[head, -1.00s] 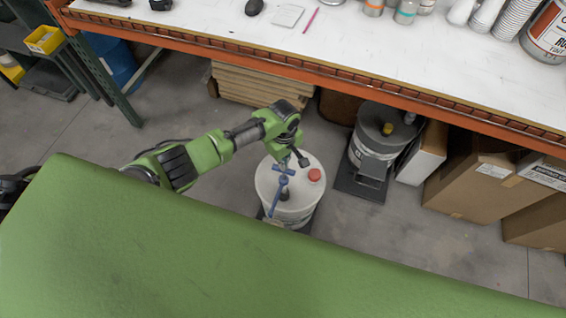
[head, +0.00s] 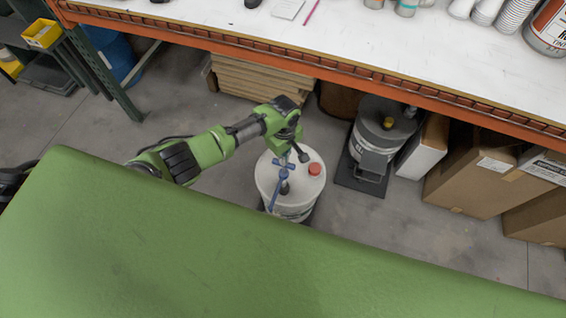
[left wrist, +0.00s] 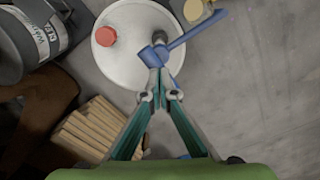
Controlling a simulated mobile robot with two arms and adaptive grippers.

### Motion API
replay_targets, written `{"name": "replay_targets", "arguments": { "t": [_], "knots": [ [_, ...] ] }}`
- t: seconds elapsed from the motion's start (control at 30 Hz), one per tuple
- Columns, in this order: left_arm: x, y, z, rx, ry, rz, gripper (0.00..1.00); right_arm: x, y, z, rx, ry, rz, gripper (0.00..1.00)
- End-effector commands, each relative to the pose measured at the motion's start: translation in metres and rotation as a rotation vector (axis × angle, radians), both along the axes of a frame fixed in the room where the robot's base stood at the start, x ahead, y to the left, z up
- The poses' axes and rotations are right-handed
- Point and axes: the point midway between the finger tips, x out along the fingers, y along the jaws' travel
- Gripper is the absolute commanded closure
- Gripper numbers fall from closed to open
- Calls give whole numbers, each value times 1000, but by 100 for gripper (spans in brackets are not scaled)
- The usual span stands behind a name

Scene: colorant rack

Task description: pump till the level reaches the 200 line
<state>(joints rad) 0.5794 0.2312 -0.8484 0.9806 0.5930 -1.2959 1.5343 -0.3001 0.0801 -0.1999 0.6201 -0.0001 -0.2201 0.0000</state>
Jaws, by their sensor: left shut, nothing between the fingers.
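A white drum (head: 310,190) with a red cap (head: 315,169) stands on the floor below the bench. A blue hand pump (head: 276,190) rises from its lid. My left gripper (head: 292,155) is over the drum, at the pump's top. In the left wrist view the shut, empty fingertips (left wrist: 158,88) are just at the lower end of the blue pump head (left wrist: 153,54); I cannot tell whether they touch. A round container with a yellowish inside (left wrist: 193,10) is partly cut off beside the spout. No 200 line or level can be read. My right gripper is not in view.
A grey drum (head: 388,125) on a dark base stands to the right, with cardboard boxes (head: 470,180) beyond it. Stacked boards (head: 255,82) lie under the orange-edged bench (head: 330,65). Open concrete floor lies left of the white drum.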

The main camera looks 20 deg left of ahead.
Motion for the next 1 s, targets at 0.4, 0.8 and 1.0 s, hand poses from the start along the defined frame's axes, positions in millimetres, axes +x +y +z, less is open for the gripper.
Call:
{"name": "replay_targets", "arguments": {
  "t": [0.4,0.8,1.0],
  "knots": [
    [-1,0,-33,0,0,1,100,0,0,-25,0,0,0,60],
    [-1,0,-50,0,2,0,100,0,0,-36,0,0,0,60],
    [-2,0,-32,-1,3,1,100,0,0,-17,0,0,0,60]
  ]
}}
